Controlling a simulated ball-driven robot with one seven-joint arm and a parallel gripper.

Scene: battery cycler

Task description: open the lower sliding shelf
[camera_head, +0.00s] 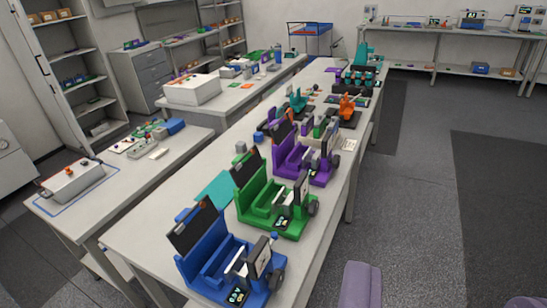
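I cannot pick out the lower sliding shelf or a battery cycler for certain in this view. A grey cabinet with drawer-like fronts (152,77) stands at the back left, beside open shelving. A tall open shelf unit (82,65) stands at the far left. My gripper is not recognisable in the view, so its fingers and anything in them cannot be seen.
A long white table (150,236) holds blue (220,262), green (272,202) and purple (303,158) devices. A side bench (110,192) stands left. A lilac rounded thing (361,286) is cut off at the bottom. Grey floor (410,200) at the right is mostly clear.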

